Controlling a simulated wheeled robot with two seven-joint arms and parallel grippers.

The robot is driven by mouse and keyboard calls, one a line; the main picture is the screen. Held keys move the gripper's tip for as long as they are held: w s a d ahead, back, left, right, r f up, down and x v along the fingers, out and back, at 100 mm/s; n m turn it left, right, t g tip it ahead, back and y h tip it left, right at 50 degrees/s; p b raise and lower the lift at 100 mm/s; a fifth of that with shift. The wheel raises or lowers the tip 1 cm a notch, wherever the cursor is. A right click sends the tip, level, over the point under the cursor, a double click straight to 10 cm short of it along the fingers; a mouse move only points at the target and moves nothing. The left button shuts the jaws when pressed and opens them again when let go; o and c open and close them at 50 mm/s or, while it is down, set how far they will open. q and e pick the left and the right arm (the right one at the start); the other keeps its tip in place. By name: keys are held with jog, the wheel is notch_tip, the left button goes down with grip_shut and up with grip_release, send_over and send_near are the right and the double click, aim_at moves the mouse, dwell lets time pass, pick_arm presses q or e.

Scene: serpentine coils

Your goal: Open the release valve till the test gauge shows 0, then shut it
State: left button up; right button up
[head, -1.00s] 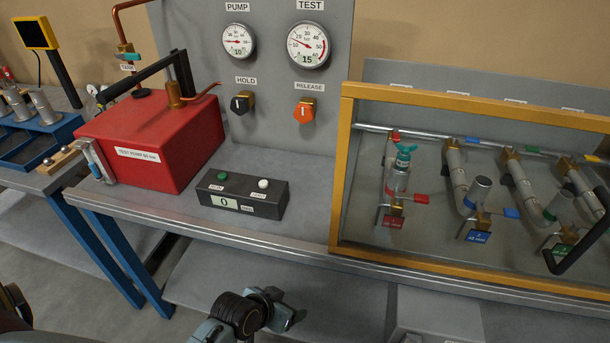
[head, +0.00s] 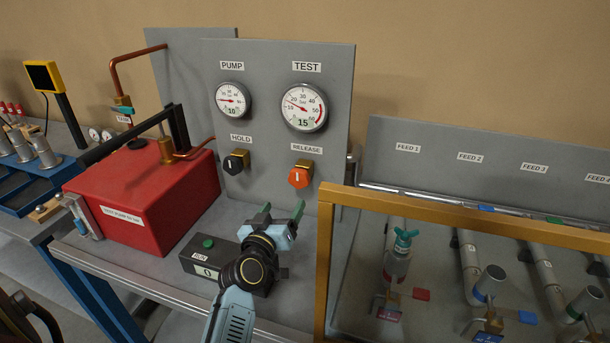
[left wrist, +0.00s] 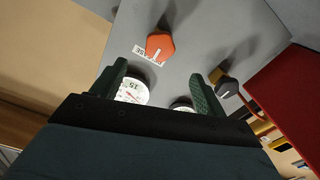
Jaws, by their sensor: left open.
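The orange release valve knob (head: 299,176) is on the grey panel under the RELEASE label, its white mark near vertical. It also shows in the left wrist view (left wrist: 160,45). The test gauge (head: 303,107) above it reads 15. My left gripper (head: 284,212) is open and empty, in front of the panel and below the knob, apart from it. In the left wrist view the green fingers (left wrist: 160,85) are spread, with the knob beyond their tips. My right gripper is not in view.
The black hold knob (head: 236,162) and the pump gauge (head: 231,99), reading 10, are left of the release knob. A red pump tank (head: 150,195) stands left. A control box (head: 205,255) lies under my left arm. A yellow-framed enclosure (head: 325,250) stands right.

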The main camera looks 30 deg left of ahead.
aim_at(298, 181)
pick_arm(q)
jog(key=x, duration=1.1)
jog(key=shift+w+r+b, duration=0.15)
jog(key=shift+b, duration=0.15)
jog(key=shift+w+a, duration=0.15)
jog(key=shift+w, duration=0.35)
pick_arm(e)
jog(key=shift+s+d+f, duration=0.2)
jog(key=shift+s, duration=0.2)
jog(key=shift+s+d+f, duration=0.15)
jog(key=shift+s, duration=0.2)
pick_arm(q)
jog(key=shift+c, duration=0.4)
jog(key=c, duration=0.9)
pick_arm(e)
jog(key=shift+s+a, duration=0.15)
